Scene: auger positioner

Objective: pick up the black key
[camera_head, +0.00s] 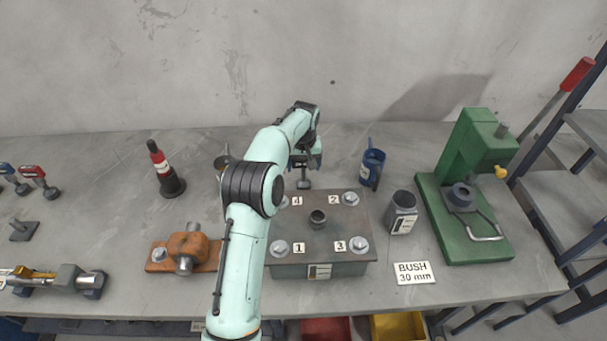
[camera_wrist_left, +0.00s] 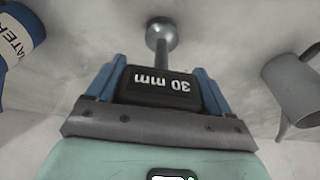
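The black key is a dark block marked "30 mm" (camera_wrist_left: 160,88) in the left wrist view, with a grey shaft ending in a round grey foot. In the head view its grey foot (camera_head: 304,184) shows just behind the steel block. My left gripper (camera_head: 305,162) is above it, and in the left wrist view its blue fingers (camera_wrist_left: 160,92) lie against both sides of the black block. I cannot tell whether the foot touches the bench. My right gripper is not in view.
The steel block (camera_head: 318,222) has numbered bolts and a central bush. A blue can (camera_head: 372,168) and a grey cup (camera_head: 402,212) stand to the right, then a green press (camera_head: 470,190). An oil can (camera_head: 223,163) stands left, partly behind my arm.

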